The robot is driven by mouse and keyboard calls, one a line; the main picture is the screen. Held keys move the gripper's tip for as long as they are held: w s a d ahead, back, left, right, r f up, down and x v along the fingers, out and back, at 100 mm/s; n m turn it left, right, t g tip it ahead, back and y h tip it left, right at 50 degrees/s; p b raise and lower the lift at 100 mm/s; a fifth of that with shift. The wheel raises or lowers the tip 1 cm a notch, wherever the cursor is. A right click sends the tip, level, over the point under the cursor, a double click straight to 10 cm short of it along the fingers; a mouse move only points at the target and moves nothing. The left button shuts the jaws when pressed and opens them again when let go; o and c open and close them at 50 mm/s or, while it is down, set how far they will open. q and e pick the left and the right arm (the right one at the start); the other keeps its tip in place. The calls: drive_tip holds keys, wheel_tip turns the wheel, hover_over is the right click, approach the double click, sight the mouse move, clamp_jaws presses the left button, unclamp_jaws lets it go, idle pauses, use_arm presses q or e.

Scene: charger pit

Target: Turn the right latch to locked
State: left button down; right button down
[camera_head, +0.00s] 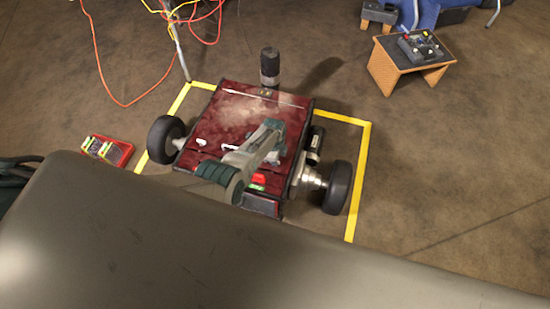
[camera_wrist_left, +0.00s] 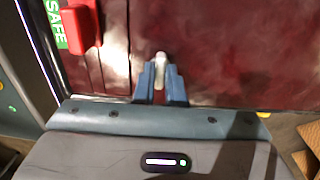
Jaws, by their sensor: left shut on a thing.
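The machine's dark red lid (camera_head: 232,108) lies in the middle of the head view. A small white latch (camera_head: 202,142) is on its left part. My left gripper (camera_head: 273,157) is at the lid's right front part, partly hiding what it holds. In the left wrist view, the blue fingers of my left gripper (camera_wrist_left: 161,88) are shut on a pale latch handle, the right latch (camera_wrist_left: 161,60), whose rounded end stands out between the tips. Whether it sits at locked cannot be told. My right gripper is not in view.
A red switch (camera_head: 258,178) with a green SAFE label (camera_wrist_left: 56,24) is near the lid's front edge. Wheels (camera_head: 338,187) stick out at both sides. Yellow tape (camera_head: 361,165) frames the machine. A red tray (camera_head: 106,151) is left; a small wooden table (camera_head: 398,68) is back right.

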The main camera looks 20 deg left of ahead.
use_arm(q)
drive_tip(key=shift+d, duration=0.1)
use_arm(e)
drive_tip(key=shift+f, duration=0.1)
use_arm(q)
drive_tip(key=c, duration=1.5)
unclamp_jaws()
drive_tip(key=shift+r, duration=0.15)
